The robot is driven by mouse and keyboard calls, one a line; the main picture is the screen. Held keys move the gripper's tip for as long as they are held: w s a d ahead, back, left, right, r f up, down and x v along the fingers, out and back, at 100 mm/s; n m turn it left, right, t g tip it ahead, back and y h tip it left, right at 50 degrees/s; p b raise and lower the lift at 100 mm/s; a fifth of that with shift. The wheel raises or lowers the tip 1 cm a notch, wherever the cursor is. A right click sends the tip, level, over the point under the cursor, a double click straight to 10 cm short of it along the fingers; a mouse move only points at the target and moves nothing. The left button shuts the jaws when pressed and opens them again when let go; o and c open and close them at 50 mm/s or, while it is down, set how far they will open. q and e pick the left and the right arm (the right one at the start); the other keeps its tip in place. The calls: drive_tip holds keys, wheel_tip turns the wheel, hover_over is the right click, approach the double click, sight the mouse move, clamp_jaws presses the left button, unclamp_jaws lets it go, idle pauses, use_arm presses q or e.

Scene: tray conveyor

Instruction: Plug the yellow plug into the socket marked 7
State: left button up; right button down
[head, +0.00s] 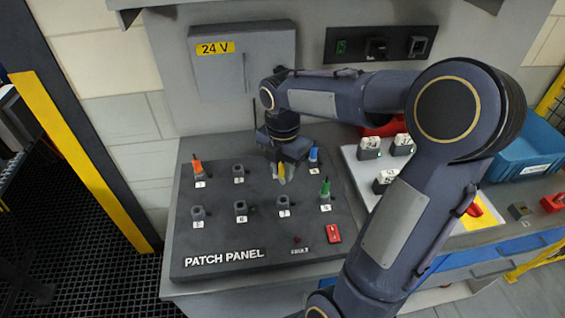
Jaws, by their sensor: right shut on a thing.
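My right gripper (281,164) reaches down over the dark patch panel (210,238) and is shut on the yellow plug (282,172). The yellow plug is at the upper row, between an empty socket (238,173) and the blue plug (314,156). I cannot tell whether it touches a socket there; the gripper hides that spot. The lower row has empty sockets at the left (198,212), middle (240,208) and right of middle (283,202). Their labels are too small to read surely, so I cannot confirm which is 7. My left gripper is not in view.
An orange plug (197,167) and a green plug (325,189) stand in panel sockets. A red switch (334,234) is at the panel's lower right. A white board (353,157) with several pale blocks and a blue bin (528,150) are to the right.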

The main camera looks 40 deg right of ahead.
sight(283, 183)
drive_tip(key=shift+f+b, duration=1.95)
drive_tip(key=shift+f, duration=1)
drive_tip(key=shift+p, duration=0.35)
drive_tip(key=shift+f+b, duration=1.05)
drive_tip(key=shift+f, duration=0.5)
drive_tip(key=c, duration=1.2)
unclamp_jaws()
drive_tip(key=shift+r, duration=3.9)
